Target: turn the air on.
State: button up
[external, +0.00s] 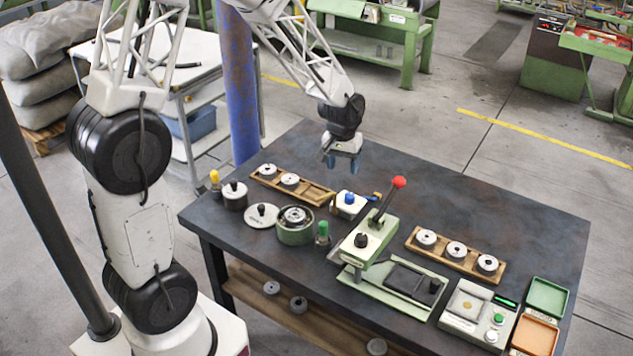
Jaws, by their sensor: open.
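My gripper (341,162) hangs above the back middle of the dark table, pointing down. Its two blue fingertips are apart, with nothing between them. Below it, slightly to the right, a small white unit with a blue knob (349,200) sits on the table. A small yellow and blue lever-like part (373,197) shows just right of that unit. My gripper is clear of both. No label that names the air control is readable, so I cannot tell its state.
A green press (370,240) with a raised red-ball lever (398,183) stands just right of the white unit. Wooden racks (455,264) hold round parts. Jars and a round green container (296,232) stand left. The table's back right is clear.

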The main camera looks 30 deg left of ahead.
aim_at(349, 195)
jog(key=shift+w+d+f, duration=0.2)
jog(key=shift+w+f, duration=0.1)
jog(key=shift+f, duration=0.3)
jog(key=shift+w+d+f, duration=0.2)
jog(key=shift+w+f, duration=0.1)
jog(key=shift+f, duration=0.35)
jog(key=shift+w+d+f, duration=0.2)
jog(key=shift+w+f, duration=0.1)
jog(key=shift+f, duration=0.3)
jog(key=shift+f, duration=0.1)
jog(key=shift+d+f, duration=0.15)
jog(key=shift+f, duration=3.65)
jog(key=c, duration=0.9)
